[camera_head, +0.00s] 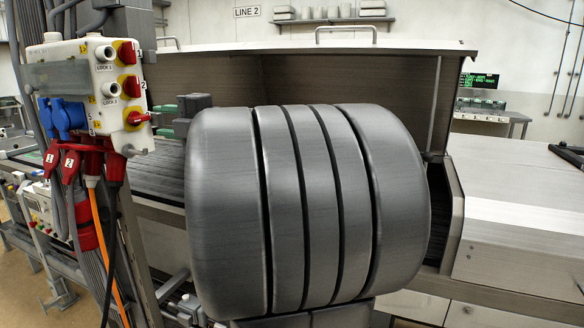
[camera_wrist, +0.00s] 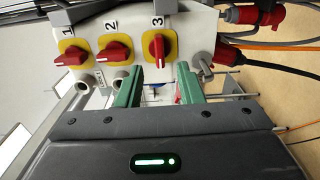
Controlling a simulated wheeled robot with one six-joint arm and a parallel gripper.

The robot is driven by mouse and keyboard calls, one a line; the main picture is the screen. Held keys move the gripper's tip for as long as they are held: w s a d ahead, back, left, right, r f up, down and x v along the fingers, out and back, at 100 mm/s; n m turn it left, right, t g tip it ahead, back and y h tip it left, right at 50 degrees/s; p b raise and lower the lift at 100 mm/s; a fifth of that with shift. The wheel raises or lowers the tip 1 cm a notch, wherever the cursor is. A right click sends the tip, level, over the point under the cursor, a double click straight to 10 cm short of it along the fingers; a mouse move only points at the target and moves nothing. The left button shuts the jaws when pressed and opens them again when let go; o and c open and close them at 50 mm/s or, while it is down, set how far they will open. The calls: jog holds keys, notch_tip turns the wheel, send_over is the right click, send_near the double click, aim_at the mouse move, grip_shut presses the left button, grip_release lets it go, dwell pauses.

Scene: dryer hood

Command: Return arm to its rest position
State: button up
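My gripper (camera_wrist: 160,76) shows in the wrist view with two green fingers spread apart and nothing held between them. The fingertips appear just below red switch 3 (camera_wrist: 157,48) on the white switch box; I cannot tell the exact distance. Switch 3's handle stands vertical in that view, while the handles of switch 1 (camera_wrist: 72,57) and switch 2 (camera_wrist: 114,52) lie closer to horizontal. In the head view my large grey arm links fill the middle and hide part of the machine.
The switch box (camera_head: 75,75) hangs at the left in the head view, with red plugs (camera_head: 70,165) and cables below it. A metal hood (camera_head: 300,75) with a top handle (camera_head: 346,30) stands behind my arm. A metal machine housing (camera_head: 520,215) is at the right.

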aim_at(143, 120)
jog(key=x, duration=0.6)
jog(key=shift+w+a+p, duration=0.1)
jog(key=shift+a+p, duration=0.1)
jog(key=shift+p, duration=0.2)
jog(key=shift+d, duration=0.1)
